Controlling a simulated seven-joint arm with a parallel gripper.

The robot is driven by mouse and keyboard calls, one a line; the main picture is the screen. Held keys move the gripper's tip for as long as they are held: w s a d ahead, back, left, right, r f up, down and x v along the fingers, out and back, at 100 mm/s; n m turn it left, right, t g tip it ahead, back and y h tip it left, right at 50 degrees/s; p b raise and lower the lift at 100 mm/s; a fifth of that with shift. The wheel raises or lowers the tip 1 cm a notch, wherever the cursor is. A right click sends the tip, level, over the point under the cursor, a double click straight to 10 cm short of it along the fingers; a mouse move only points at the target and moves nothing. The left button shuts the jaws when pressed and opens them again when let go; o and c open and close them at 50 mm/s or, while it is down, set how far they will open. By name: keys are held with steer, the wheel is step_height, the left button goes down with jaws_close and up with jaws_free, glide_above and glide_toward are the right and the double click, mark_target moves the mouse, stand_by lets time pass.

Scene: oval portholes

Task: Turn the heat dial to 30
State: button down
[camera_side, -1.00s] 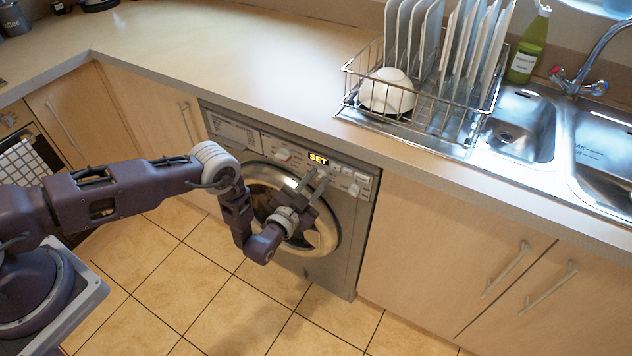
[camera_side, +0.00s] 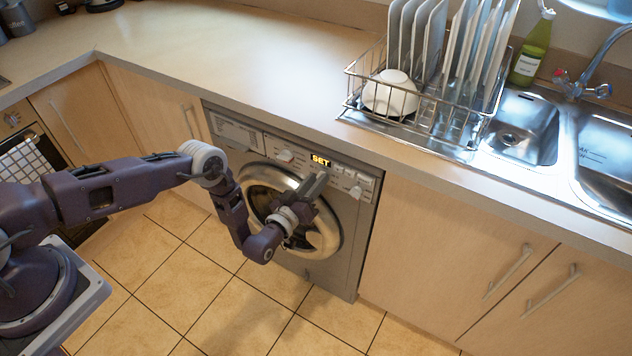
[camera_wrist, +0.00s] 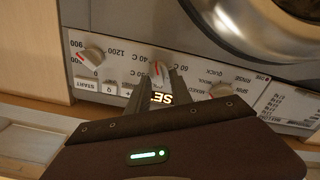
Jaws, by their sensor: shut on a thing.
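The heat dial (camera_wrist: 160,66) is the middle knob on the washing machine's panel, with temperature marks in C around it. The wrist view shows the panel upside down. My gripper (camera_wrist: 157,74) is shut on this dial, with one finger on each side of its grip. A little red shows on the dial, but I cannot read exactly which mark it points to. In the side view my gripper (camera_side: 316,177) reaches the panel just below the lit SET display (camera_side: 320,160) and hides the dial.
A spin knob (camera_wrist: 92,55) marked 900 and 1200 and a programme knob (camera_wrist: 221,90) flank the heat dial. The round door (camera_side: 262,190) lies below the panel. The countertop edge (camera_side: 270,115) overhangs above. A dish rack (camera_side: 350,105) stands on the counter.

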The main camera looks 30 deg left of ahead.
steer(key=n, duration=1.2)
steer(key=f+n, duration=0.1)
steer(key=n, duration=0.5)
steer(key=shift+a, duration=0.1)
steer(key=shift+f+n, duration=0.1)
steer(key=shift+n, duration=0.3)
steer(key=c, duration=1.5)
jaws_free()
steer(key=shift+s, duration=0.1)
steer(key=s, duration=0.7)
